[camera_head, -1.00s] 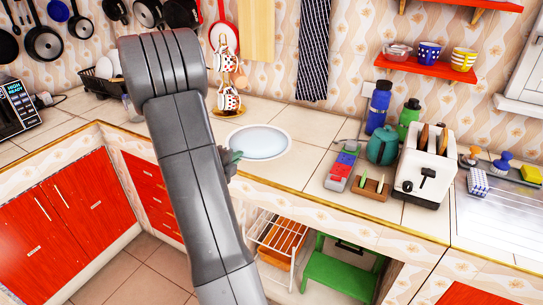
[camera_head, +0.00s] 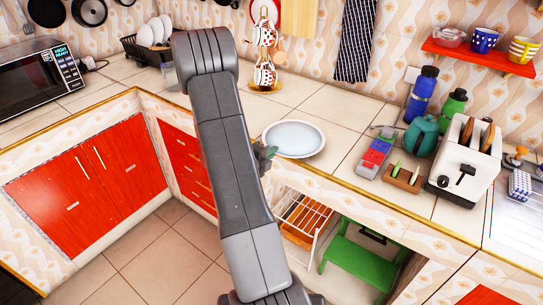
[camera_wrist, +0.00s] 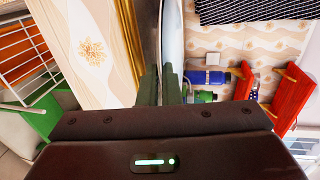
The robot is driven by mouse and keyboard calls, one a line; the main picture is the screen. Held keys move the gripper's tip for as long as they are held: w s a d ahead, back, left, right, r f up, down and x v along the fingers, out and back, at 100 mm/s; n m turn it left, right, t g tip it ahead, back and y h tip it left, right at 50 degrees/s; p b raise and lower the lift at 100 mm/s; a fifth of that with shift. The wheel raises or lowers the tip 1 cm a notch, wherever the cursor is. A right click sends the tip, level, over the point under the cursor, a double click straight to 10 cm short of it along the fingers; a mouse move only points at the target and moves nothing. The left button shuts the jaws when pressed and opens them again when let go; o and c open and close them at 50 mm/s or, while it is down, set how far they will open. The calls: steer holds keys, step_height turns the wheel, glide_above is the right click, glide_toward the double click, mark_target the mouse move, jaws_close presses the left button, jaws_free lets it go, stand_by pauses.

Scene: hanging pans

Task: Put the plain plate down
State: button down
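The plain plate (camera_head: 294,138) is a round white plate with a pale blue-grey centre. In the head view it lies level over the tiled counter, near its front edge. In the wrist view the plate (camera_wrist: 174,35) is seen nearly edge-on, running up from between my green fingers. My gripper (camera_head: 264,156) is at the plate's near left rim; its fingers (camera_wrist: 160,88) are close together on that rim. I cannot tell whether the plate's underside touches the counter. My arm hides part of the counter to the left.
The counter (camera_head: 310,92) is clear behind the plate. A cup stand (camera_head: 265,75) is behind it. To the right are a grey-red-blue box (camera_head: 374,158), a wooden holder (camera_head: 403,178), a teal teapot (camera_head: 421,135), bottles (camera_head: 422,95) and a toaster (camera_head: 466,155). A green stool (camera_head: 360,265) is below.

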steer(key=shift+f, duration=0.7)
steer(key=shift+f, duration=0.15)
steer(key=c, duration=2.1)
jaws_free()
steer(key=shift+f, duration=0.1)
steer(key=o, duration=0.5)
